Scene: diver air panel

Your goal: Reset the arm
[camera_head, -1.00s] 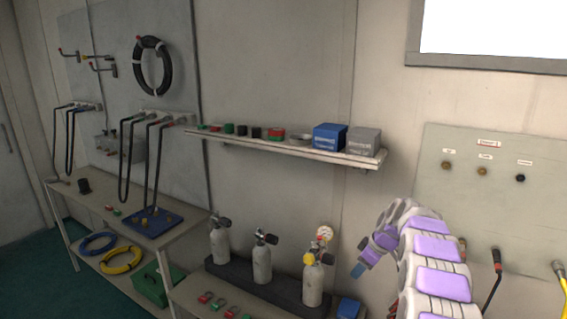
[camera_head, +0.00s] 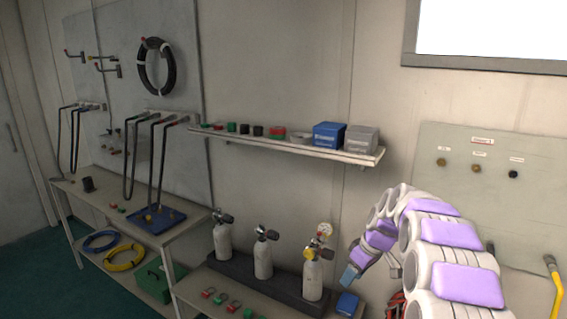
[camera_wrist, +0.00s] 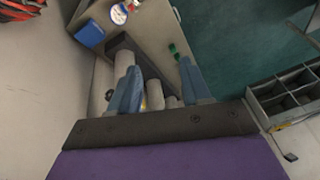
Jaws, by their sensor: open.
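My arm, white with purple pads, rises at the right of the head view and bends over toward the left. My gripper (camera_head: 349,275) is at its end, pointing down and left, just right of the cylinder with the gauge (camera_head: 313,272). In the wrist view my gripper (camera_wrist: 160,88) shows two blue-grey fingers, spread apart with nothing held between them. Pale cylinders lie in view beyond and between the fingers, apart from them as far as I can tell.
Several cylinders stand in a dark rack (camera_head: 236,271) on the low bench. A blue box (camera_head: 347,304) is below my gripper. A shelf (camera_head: 300,149) with boxes is on the wall. A wall panel (camera_head: 520,185) is behind my arm. A divided grey bin (camera_wrist: 285,93) shows in the wrist view.

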